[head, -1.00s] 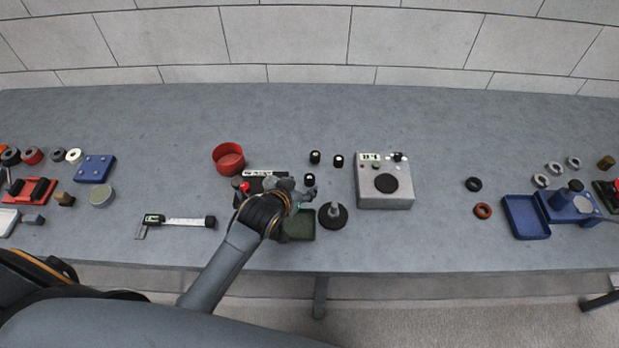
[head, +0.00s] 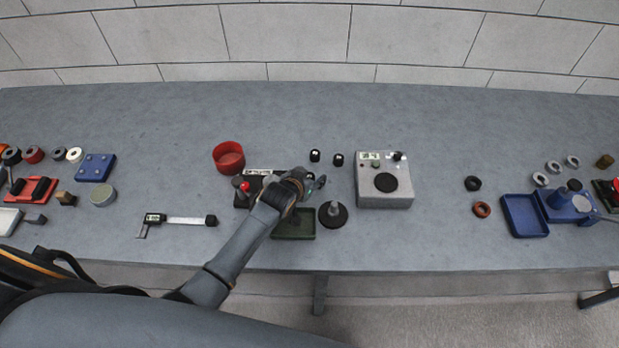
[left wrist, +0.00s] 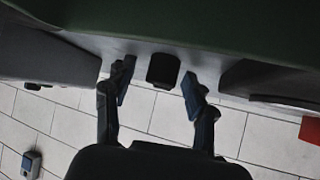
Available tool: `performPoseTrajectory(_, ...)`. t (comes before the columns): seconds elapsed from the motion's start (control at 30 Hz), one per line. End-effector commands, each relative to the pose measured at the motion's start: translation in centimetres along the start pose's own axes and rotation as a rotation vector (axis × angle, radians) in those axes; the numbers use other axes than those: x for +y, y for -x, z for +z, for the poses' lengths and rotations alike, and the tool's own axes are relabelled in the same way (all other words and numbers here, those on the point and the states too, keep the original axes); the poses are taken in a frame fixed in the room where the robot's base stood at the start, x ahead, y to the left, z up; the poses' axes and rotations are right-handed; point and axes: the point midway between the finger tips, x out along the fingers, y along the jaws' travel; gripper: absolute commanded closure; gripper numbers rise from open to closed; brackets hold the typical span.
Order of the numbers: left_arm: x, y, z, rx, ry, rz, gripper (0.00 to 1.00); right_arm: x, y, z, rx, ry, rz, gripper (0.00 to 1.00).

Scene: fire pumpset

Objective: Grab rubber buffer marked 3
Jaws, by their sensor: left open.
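Two black rubber buffers with pale tops, one on the left (head: 315,156) and one on the right (head: 338,159), stand on the table behind my left gripper (head: 316,184). Any numbers on them are too small to read. A black buffer also shows in the left wrist view (left wrist: 163,70), between and slightly beyond the fingertips of my open left gripper (left wrist: 158,79). It is apart from both fingers. In the head view my gripper hides the spot of this nearer buffer. My right gripper is not in view.
A grey tester box (head: 384,183) stands to the right of the gripper. A dark round stand with a post (head: 333,214) and a green tray (head: 296,228) are close in front. A red bowl (head: 229,157) is behind left. The table's back middle is clear.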

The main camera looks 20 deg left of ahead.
Motion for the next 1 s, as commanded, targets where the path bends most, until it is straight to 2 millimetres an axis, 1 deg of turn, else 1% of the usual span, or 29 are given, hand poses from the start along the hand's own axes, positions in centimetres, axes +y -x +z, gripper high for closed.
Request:
performPoseTrajectory(0.1, 0.0, 0.0, 0.0, 0.0, 0.0, 0.0, 0.44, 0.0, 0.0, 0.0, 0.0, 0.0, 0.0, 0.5)
performPoseTrajectory(0.13, 0.0, 0.0, 0.0, 0.0, 0.0, 0.0, 0.48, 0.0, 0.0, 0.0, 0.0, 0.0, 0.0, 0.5)
performPoseTrajectory(0.27, 0.0, 0.0, 0.0, 0.0, 0.0, 0.0, 0.75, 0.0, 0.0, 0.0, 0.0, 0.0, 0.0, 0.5)
performPoseTrajectory(0.3, 0.0, 0.0, 0.0, 0.0, 0.0, 0.0, 0.83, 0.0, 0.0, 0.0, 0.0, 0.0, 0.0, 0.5)
performPoseTrajectory(0.37, 0.0, 0.0, 0.0, 0.0, 0.0, 0.0, 0.94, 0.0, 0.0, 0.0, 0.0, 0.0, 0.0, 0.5)
performPoseTrajectory(0.77, 0.0, 0.2, -0.3, 0.001, 0.0, 0.0, 0.94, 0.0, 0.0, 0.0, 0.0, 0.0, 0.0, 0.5)
performPoseTrajectory(0.87, 0.0, 0.7, -0.9, 0.002, 0.001, 0.0, 0.94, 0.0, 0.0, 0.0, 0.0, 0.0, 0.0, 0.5)
performPoseTrajectory(1.0, 0.0, 2.0, -2.8, 0.005, 0.001, 0.0, 0.94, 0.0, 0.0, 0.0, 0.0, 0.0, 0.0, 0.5)
